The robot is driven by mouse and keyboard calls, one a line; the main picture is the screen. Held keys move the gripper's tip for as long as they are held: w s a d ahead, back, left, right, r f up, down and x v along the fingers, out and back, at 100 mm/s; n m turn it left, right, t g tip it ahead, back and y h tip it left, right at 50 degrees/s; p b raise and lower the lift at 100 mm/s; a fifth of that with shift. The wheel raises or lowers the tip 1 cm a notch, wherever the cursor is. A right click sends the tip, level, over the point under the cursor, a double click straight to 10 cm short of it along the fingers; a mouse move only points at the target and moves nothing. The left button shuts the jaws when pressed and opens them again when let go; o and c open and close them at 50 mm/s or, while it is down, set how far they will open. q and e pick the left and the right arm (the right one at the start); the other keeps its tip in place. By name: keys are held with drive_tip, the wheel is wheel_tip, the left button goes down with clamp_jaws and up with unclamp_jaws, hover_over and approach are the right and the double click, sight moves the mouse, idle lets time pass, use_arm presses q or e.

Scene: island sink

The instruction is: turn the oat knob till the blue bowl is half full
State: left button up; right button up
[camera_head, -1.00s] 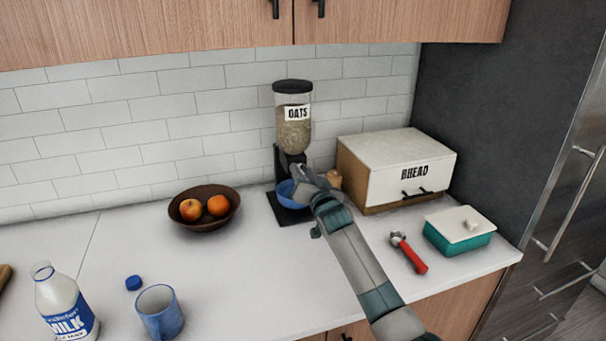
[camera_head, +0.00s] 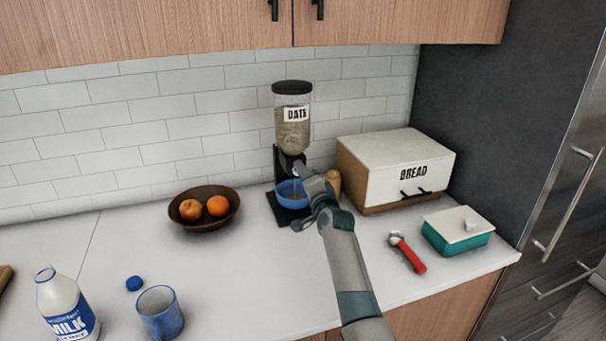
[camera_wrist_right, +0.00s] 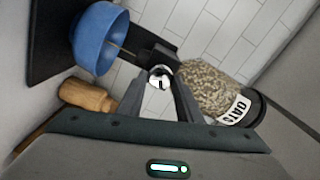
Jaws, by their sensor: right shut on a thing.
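The oat dispenser (camera_head: 293,128) stands against the tiled wall, with a clear hopper labelled OATS on a black stand. The blue bowl (camera_head: 290,194) sits on the stand's base under the spout. In the right wrist view, a thin stream runs from the spout into the blue bowl (camera_wrist_right: 92,42); its fill level is hidden from me. My right gripper (camera_head: 302,172) is at the front of the dispenser. In the right wrist view its fingers are shut on the silver oat knob (camera_wrist_right: 160,77). My left gripper is not in view.
A wooden shaker-like object (camera_head: 333,182) stands close to my right gripper, beside the bread box (camera_head: 395,165). A red-handled tool (camera_head: 408,253) and teal butter dish (camera_head: 457,238) lie right. A fruit bowl (camera_head: 204,222), mug (camera_head: 160,311) and milk bottle (camera_head: 65,308) stand left.

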drive_tip(key=shift+f+m, duration=0.1)
drive_tip(key=shift+m, duration=0.2)
drive_tip(key=o, duration=1)
drive_tip(key=shift+o, duration=0.2)
drive_tip(key=shift+s, duration=0.1)
drive_tip(key=p+v, duration=1.2)
drive_tip(key=v, duration=0.5)
drive_tip(key=shift+s, duration=0.15)
